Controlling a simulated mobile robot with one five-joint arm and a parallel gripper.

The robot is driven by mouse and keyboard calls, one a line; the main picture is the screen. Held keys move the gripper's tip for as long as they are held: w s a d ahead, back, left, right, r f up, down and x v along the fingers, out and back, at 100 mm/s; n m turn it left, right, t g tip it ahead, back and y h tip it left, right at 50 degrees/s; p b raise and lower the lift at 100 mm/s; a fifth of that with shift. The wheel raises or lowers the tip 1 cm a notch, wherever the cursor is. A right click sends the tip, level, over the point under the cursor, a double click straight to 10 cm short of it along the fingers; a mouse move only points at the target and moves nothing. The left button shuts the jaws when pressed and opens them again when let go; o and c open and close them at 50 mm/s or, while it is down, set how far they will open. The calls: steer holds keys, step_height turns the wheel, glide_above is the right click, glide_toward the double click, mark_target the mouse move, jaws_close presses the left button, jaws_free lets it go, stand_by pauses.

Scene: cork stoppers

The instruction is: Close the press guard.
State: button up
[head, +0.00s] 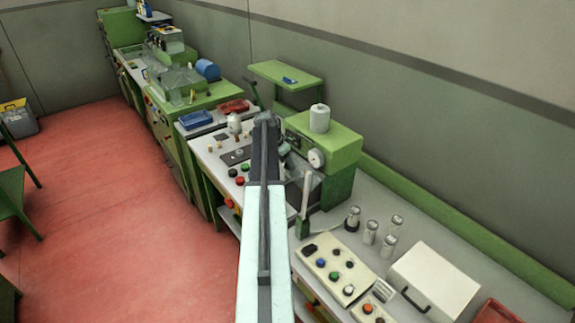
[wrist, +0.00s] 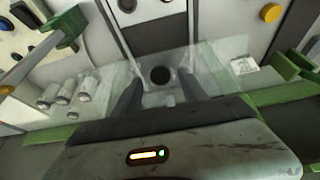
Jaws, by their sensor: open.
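The green press (head: 340,145) stands on the bench right of my arm, with a white cylinder on top and a round dial on its front. A clear panel, which looks like the press guard (wrist: 105,85), spreads around my fingers in the wrist view. In the head view my arm hides much of the press front, and the guard's exact position is hard to tell. My gripper (head: 267,118) is at the press's left side in the head view. In the wrist view my gripper (wrist: 160,88) has its two dark fingers apart, with nothing seen between them. Whether they touch the panel is unclear.
An upright pale lever (head: 305,193) stands before the press. Several jars (head: 370,232), a button panel (head: 335,268) and a white box (head: 433,283) stand nearer on the bench. Blue (head: 196,120) and red (head: 234,107) trays lie beyond. The red floor at left is mostly clear.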

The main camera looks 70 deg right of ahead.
steer(key=shift+r, duration=0.1)
steer(key=shift+c, duration=0.2)
jaws_close()
steer(key=shift+a, duration=0.1)
stand_by(0.9)
